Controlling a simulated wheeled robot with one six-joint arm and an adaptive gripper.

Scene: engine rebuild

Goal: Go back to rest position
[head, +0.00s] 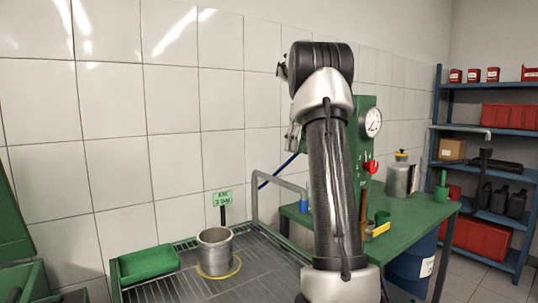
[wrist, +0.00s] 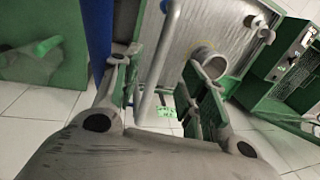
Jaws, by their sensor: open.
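My arm stands raised in the middle of the head view, folded over at the top. My gripper (head: 292,135) hangs to the left of the arm there, partly hidden behind it. In the wrist view my gripper (wrist: 163,72) shows its two fingers spread apart, with nothing held between them. A grey metal cylinder (head: 215,252) stands upright on the slatted tray inside a yellow ring. The cylinder also shows in the wrist view (wrist: 210,62), beyond the right finger and apart from it.
A green bin (head: 149,262) lies left of the cylinder. A small green sign (head: 222,198) stands behind it. The green table (head: 420,212) at right carries a gauge stand (head: 371,122) and a metal canister (head: 400,178). Blue shelves (head: 510,136) stand far right. A tiled wall is behind.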

